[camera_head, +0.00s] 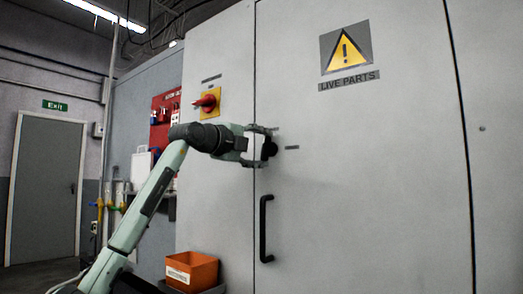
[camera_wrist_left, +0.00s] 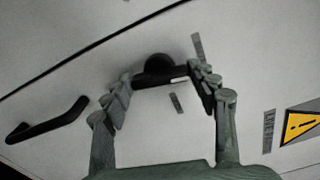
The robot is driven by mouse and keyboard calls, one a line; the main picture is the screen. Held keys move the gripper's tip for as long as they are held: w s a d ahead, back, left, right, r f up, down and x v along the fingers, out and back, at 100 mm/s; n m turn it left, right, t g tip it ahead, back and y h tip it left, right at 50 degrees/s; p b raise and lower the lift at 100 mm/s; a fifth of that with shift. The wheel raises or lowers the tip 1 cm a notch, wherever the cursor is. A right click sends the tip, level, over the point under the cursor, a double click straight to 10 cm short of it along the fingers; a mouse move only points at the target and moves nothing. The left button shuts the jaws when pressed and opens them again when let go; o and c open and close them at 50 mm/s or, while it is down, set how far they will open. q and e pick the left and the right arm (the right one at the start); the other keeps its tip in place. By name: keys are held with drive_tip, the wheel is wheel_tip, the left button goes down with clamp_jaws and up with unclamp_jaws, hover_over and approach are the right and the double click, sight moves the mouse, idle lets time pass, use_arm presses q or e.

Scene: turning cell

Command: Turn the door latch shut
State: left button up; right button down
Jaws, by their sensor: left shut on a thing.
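The door latch (camera_head: 270,149) is a black turn knob on the grey cabinet door (camera_head: 370,190), near the door's left edge and above the long handle. In the left wrist view the latch (camera_wrist_left: 158,66) shows a round black base with a bar across it, between the fingertips. My left gripper (camera_head: 264,146) reaches in from the left and is shut on the latch; it also shows in the left wrist view (camera_wrist_left: 161,77). The fingers hide part of the latch. The door looks flush with the cabinet. My right gripper is not in view.
A black bar handle (camera_head: 264,229) sticks out below the latch. A red rotary switch (camera_head: 207,101) on a yellow plate is at the upper left. Small grey labels (camera_head: 292,147) lie near the latch. An orange bin (camera_head: 192,270) stands low at left.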

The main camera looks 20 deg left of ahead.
use_arm(q)
drive_tip(key=shift+n, duration=1.1)
drive_tip(key=o, duration=1.2)
drive_tip(key=shift+c, duration=0.2)
drive_tip(key=v, duration=1.2)
